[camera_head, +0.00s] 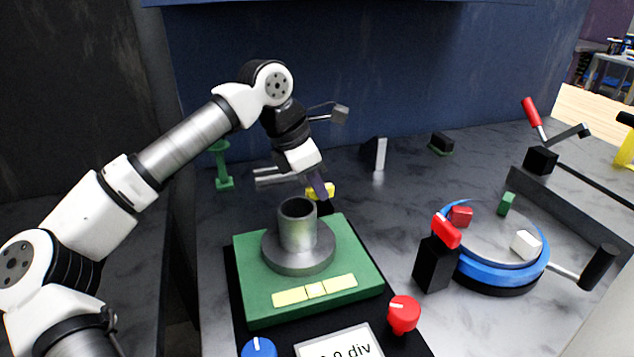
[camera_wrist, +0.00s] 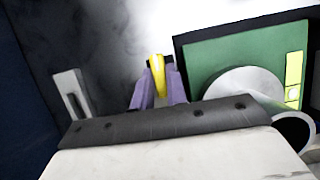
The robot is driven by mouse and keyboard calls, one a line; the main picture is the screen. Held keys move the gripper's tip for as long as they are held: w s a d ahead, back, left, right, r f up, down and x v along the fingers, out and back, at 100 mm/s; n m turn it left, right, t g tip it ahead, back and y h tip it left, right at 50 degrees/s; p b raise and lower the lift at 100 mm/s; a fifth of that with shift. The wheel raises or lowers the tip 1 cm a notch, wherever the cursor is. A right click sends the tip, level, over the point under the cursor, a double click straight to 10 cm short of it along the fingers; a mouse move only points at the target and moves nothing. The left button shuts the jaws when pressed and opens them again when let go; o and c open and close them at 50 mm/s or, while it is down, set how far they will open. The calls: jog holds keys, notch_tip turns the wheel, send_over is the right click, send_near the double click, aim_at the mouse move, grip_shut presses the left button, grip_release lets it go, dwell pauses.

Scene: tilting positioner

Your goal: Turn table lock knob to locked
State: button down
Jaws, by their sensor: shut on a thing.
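A yellow knob (camera_head: 328,190), which I take to be the table lock knob, sits at the back edge of the green tilting table (camera_head: 250,285). My gripper (camera_head: 322,194) reaches down to it from above, behind the grey cylinder. In the wrist view the two purple fingers of my gripper (camera_wrist: 159,92) are on either side of the yellow knob (camera_wrist: 158,72) and shut on it. The knob's upright, elongated part shows between the fingers. Its base is mostly hidden, and I see no lock marking.
A grey flanged cylinder (camera_head: 297,232) stands on the green table close to my gripper. A blue knob (camera_head: 258,347), a red knob (camera_head: 404,314) and a display (camera_head: 340,344) are in front. A blue round table (camera_head: 480,268) with small blocks is at right. A grey upright bracket (camera_head: 379,154) stands behind.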

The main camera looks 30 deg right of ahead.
jog(key=c, duration=1.4)
grip_release()
jog(key=v, duration=1.4)
jog(key=shift+f, duration=0.1)
